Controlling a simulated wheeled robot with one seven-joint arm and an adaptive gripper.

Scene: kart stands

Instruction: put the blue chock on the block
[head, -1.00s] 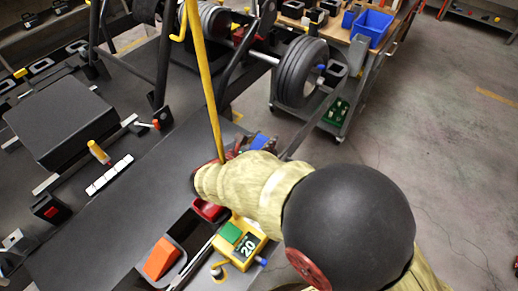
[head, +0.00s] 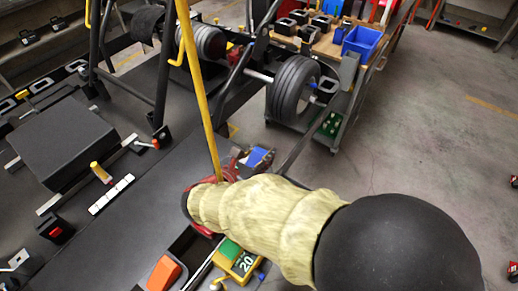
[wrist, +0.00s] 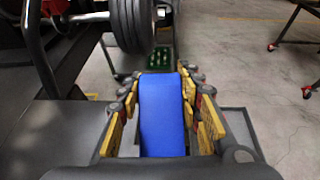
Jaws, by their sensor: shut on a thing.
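The blue chock (wrist: 163,115) stands between the yellow-padded fingers of my gripper (wrist: 164,94) in the wrist view. My gripper is shut on it. In the head view the blue chock (head: 256,157) shows just beyond my wrist, which hides most of my gripper (head: 252,160). A large, flat-topped black block (head: 62,138) sits at the left of the head view, well apart from the chock. I cannot tell whether this is the task's block.
A yellow pole (head: 203,105) rises beside my wrist. A wheel (head: 292,91) and a trolley with a blue bin (head: 364,43) stand beyond. Floor at right is mostly clear.

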